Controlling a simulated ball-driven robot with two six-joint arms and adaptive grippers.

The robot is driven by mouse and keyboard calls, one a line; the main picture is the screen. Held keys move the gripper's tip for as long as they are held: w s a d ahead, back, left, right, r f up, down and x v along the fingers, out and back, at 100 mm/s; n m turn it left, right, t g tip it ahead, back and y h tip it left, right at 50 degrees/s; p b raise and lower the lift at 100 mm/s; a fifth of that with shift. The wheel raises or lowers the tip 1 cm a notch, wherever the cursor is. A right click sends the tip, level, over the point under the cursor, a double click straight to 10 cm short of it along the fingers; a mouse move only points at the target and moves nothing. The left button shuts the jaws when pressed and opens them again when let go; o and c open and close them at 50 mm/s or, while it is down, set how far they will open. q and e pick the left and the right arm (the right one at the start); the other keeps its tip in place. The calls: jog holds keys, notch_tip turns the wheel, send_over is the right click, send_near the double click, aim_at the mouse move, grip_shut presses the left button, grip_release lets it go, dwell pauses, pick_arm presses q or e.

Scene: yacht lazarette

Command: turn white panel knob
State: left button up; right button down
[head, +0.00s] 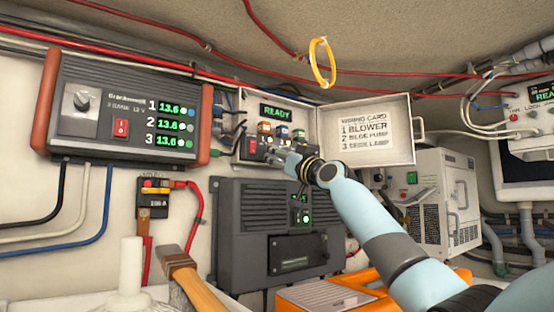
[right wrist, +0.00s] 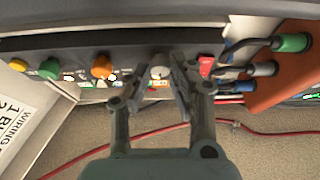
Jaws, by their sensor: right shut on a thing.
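The control panel (head: 228,122) is an open box on the wall with a green READY display (head: 276,111). The white knob (right wrist: 160,72) is on its face, between an orange knob (right wrist: 102,68) and a red switch (right wrist: 205,65) in the right wrist view. My right gripper (right wrist: 160,82) is shut on the white knob, one finger on each side of it. In the head view my right gripper (head: 270,153) reaches the panel's lower part and hides the knob there. Which way the knob points is hard to tell. My left gripper is not in view.
The panel's open lid (head: 365,148) bears a wiring card, close above my right wrist. A grey unit (head: 240,220) stands below. A charger (head: 125,85) hangs at the left. A yellow ring (head: 322,62) hangs above. A wooden-handled tool (head: 195,285) is in front.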

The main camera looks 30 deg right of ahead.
jog(key=shift+d+n+g+y+b, duration=0.1)
jog(key=shift+n+g+y+b, duration=0.55)
jog(key=shift+n+b, duration=1.4)
jog(key=shift+d+n+g+y+b, duration=0.1)
jog(key=shift+n+g+y+b, duration=0.2)
jog(key=shift+n+y+b, duration=1.2)
jog(key=shift+d+n+g+y+b, duration=0.1)
jog(key=shift+n+g+y+b, duration=0.3)
jog(key=shift+n+b, duration=2.1)
jog(key=shift+w+n+g, duration=0.1)
jog(key=shift+n+g, duration=0.15)
jog(key=c, duration=1.2)
grip_release()
jog(key=v, duration=1.2)
